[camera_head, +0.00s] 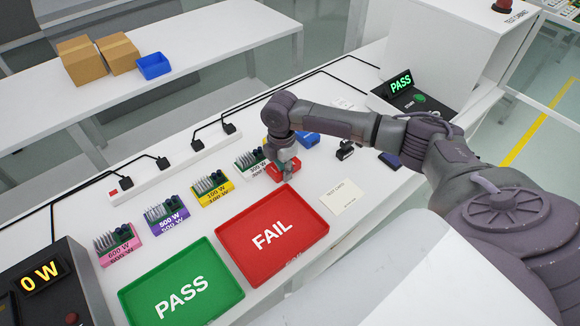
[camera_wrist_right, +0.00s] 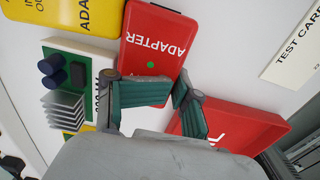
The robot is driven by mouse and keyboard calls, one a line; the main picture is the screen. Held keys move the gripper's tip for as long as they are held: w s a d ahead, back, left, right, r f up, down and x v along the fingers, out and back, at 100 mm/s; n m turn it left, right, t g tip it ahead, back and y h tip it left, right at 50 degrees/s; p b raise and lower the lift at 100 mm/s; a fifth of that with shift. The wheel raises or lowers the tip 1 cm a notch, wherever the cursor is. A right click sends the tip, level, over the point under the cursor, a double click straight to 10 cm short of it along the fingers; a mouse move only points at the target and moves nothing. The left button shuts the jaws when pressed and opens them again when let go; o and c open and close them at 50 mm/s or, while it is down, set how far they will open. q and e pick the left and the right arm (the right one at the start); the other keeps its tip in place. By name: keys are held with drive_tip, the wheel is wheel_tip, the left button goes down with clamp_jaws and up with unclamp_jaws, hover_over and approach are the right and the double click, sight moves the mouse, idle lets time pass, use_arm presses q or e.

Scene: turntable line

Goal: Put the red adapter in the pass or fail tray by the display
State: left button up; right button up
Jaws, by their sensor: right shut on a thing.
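The red adapter (camera_head: 275,174) is at the far edge of the FAIL tray, and its printed face with a green dot shows in the right wrist view (camera_wrist_right: 158,38). My right gripper (camera_head: 288,166) is shut on the adapter from above; its fingers also show in the right wrist view (camera_wrist_right: 172,90). I cannot tell whether the adapter touches the table. The red FAIL tray (camera_head: 305,224) and green PASS tray (camera_head: 150,303) lie empty side by side. The display (camera_head: 401,83) on the test cabinet reads PASS in green. My left gripper is not in view.
Several load boards stand in a row, including the white one (camera_head: 246,161) beside my gripper. A blue adapter (camera_head: 309,140) lies behind my wrist. A test card (camera_head: 343,196) lies right of the FAIL tray. A wattmeter (camera_head: 42,278) reads 0 W at left.

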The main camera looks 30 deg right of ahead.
clamp_jaws()
drive_tip(key=shift+w, duration=0.1)
drive_tip(key=shift+w+r, duration=0.1)
drive_tip(key=shift+r, duration=0.45)
drive_tip(key=r, duration=0.2)
drive_tip(key=s+r, duration=0.1)
drive_tip(key=shift+d+r+b, duration=0.25)
drive_tip(key=shift+b, duration=0.1)
drive_tip(key=s+d+r, duration=0.5)
drive_tip(key=s+r, duration=0.1)
drive_tip(key=s, duration=0.3)
drive_tip(key=shift+s+d+r+b, duration=0.15)
drive_tip(key=shift+r+b, duration=0.05)
drive_tip(key=shift+b, duration=0.25)
drive_tip(key=o, duration=1.3)
unclamp_jaws()
